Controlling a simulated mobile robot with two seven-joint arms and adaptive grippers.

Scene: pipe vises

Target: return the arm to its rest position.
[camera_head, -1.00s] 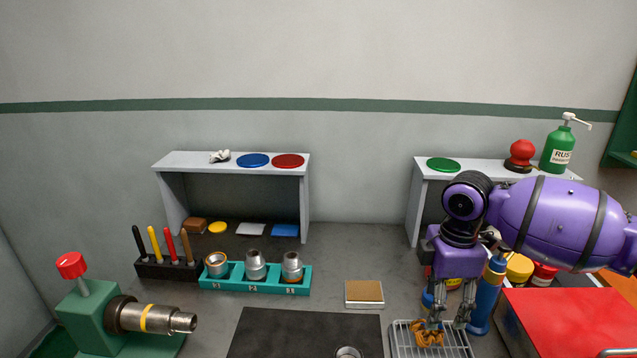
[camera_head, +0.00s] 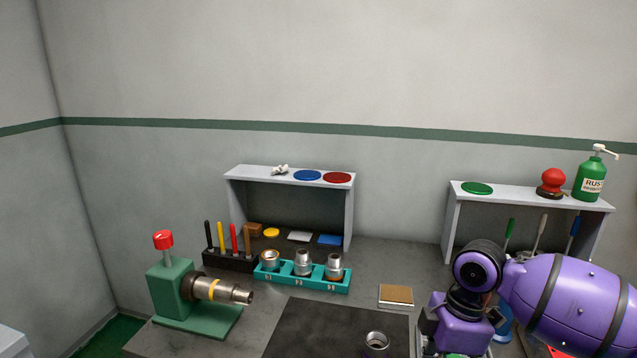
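My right arm comes in from the right in the head view, a purple arm with black bands. Its purple wrist (camera_head: 462,332) is low in the picture, and the fingers are cut off by the bottom edge, so I cannot see them or what they hold. My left gripper is not in view. A green pipe vise (camera_head: 180,290) with a red knob stands at the left, with a yellow-banded metal pipe (camera_head: 222,290) in it pointing right.
A teal rack (camera_head: 303,278) holds three metal fittings, beside a dark holder (camera_head: 229,260) with several coloured tools. A metal ring (camera_head: 376,341) sits on the dark mat (camera_head: 318,326). A tan block (camera_head: 396,294) lies nearby. Two shelves (camera_head: 290,175) (camera_head: 530,194) stand against the wall.

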